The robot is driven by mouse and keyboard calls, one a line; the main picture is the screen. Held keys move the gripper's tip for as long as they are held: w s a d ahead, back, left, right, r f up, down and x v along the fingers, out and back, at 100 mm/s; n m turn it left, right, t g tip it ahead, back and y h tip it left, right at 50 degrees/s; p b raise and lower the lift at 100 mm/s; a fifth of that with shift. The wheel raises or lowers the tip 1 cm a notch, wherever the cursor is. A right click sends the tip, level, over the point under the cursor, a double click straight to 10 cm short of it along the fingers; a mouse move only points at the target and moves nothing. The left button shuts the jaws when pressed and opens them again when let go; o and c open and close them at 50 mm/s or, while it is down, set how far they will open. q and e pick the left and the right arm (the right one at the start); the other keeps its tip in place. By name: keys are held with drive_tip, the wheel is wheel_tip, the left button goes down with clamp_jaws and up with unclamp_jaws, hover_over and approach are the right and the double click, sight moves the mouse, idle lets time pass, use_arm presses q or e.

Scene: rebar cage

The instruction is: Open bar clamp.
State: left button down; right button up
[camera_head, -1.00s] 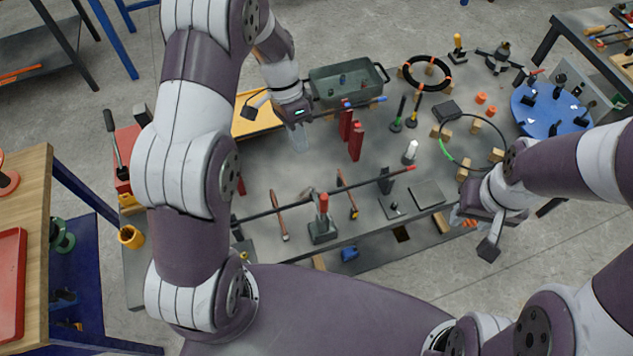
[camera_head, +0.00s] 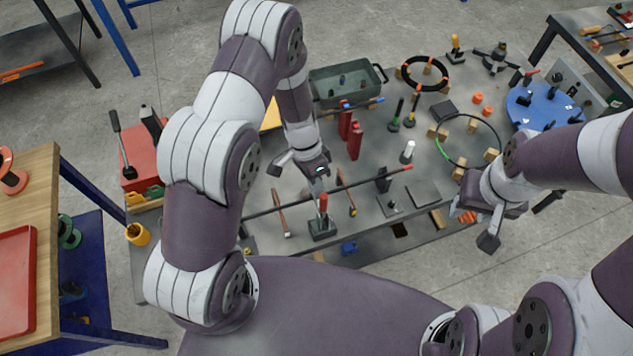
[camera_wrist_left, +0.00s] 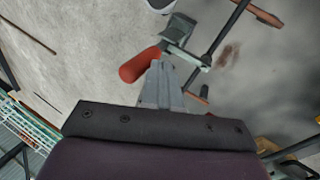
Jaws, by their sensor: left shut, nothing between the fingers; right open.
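The bar clamp (camera_head: 322,228) stands at the front of the grey table, with a dark base and an upright red handle (camera_head: 323,203). A long dark bar (camera_head: 365,180) with a red tip runs across the table at the clamp. My left gripper (camera_head: 320,190) is shut and empty, just above the red handle. In the left wrist view its fingertips (camera_wrist_left: 163,75) are beside the red handle (camera_wrist_left: 140,65), with the clamp's grey metal body (camera_wrist_left: 178,28) beyond; contact cannot be told. My right gripper (camera_head: 465,212) is open at the table's right edge, away from the clamp.
Red blocks (camera_head: 355,140) and a green bin (camera_head: 347,86) stand behind. A black stand (camera_head: 384,180) supports the bar to the right.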

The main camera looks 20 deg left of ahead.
use_arm(q)
drive_tip(key=shift+w, duration=0.1)
drive_tip(key=shift+s+d+t+y+b, duration=0.2)
drive_tip(key=shift+s+t+y+b, duration=0.1)
drive_tip(key=shift+s+t+b, duration=0.1)
